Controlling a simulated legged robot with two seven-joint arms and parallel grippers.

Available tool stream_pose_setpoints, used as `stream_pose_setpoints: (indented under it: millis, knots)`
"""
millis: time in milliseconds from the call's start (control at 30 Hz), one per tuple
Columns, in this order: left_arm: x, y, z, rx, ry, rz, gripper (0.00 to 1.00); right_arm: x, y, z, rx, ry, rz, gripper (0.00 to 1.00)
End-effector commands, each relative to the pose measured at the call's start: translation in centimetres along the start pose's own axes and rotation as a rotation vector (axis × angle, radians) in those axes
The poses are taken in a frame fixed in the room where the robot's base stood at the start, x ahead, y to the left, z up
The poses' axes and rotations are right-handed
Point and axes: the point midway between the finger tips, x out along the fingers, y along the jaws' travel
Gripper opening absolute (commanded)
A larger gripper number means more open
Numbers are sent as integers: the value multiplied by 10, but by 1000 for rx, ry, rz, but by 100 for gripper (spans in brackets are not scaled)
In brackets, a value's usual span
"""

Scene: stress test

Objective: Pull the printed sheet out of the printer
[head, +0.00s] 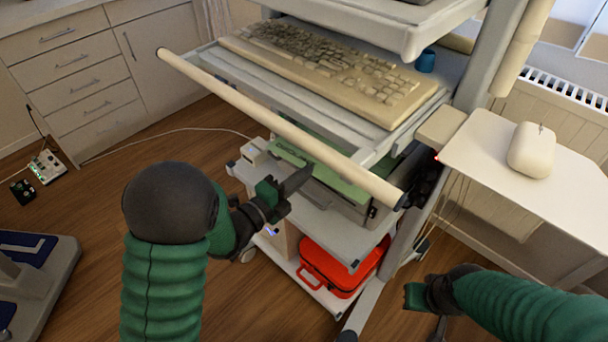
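The printer (345,196) is a grey box with a green upper part (350,180). It sits on the cart's shelf below the keyboard, partly hidden by the pale front bar. I cannot make out a printed sheet; the bar and my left gripper cover part of the printer's front. My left gripper (276,200) is in front of the printer's left side, with its green-tipped fingers apart and nothing visible between them. I cannot tell whether it touches the printer. My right gripper (415,296) is low at the right, away from the printer; its finger gap is unclear.
The pale bar (280,128) crosses in front of the keyboard (330,70) and above the printer. A red case (340,268) lies on the bottom shelf. A side tray (490,160) with a white mouse (532,150) juts out at right.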

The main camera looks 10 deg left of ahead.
Motion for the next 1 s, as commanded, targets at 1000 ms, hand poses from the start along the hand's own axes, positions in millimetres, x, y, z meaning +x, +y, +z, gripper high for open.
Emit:
stream_pose_setpoints:
  millis: [1000]
  knots:
    - [-88, -3, 1, 0, -2, 0, 0, 11, 0, 3, 0, 0, 0, 0]
